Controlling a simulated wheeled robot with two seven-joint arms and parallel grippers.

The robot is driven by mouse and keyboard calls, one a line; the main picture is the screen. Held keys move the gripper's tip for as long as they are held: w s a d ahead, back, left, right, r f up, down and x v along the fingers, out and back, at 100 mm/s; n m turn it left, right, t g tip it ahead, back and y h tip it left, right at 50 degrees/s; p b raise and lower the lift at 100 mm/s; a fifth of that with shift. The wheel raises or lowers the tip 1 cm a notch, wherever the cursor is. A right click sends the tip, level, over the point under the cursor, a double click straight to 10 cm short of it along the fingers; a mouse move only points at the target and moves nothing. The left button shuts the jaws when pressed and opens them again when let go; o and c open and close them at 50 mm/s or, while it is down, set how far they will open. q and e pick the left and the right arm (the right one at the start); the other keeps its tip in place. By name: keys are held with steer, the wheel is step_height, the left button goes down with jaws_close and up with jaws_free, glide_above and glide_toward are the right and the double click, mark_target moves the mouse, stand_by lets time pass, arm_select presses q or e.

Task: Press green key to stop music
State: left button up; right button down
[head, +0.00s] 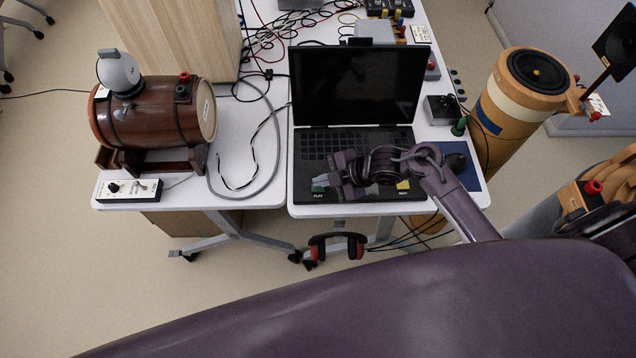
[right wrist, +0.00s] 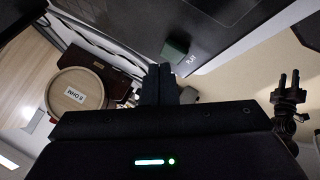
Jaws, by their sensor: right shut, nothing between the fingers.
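The laptop (head: 352,198) stands open on the white table, its screen dark. Its green key (head: 317,188) is at the front left of the keyboard deck, above a PLAY label, and is partly covered by my gripper. It also shows as a dark green block in the right wrist view (right wrist: 174,50). My right gripper (head: 321,182) is shut and empty, its tips over or beside the green key. In the right wrist view the fingertips (right wrist: 160,70) show close to the key; I cannot tell whether they touch it.
A yellow key (head: 403,185) is at the laptop's front right, beside my right arm. A wooden barrel (head: 150,112) on a stand and a white switch box (head: 130,189) are at the left. Cables lie behind. A tall orange speaker cylinder (head: 500,110) stands at the right. Headphones (head: 338,246) hang in front.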

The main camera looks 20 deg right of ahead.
steer(key=shift+r, duration=0.3)
step_height(320, 180, up, 5)
steer(key=p, duration=0.4)
steer(key=shift+p, duration=0.4)
steer(key=shift+f, duration=0.1)
steer(key=shift+s, duration=0.1)
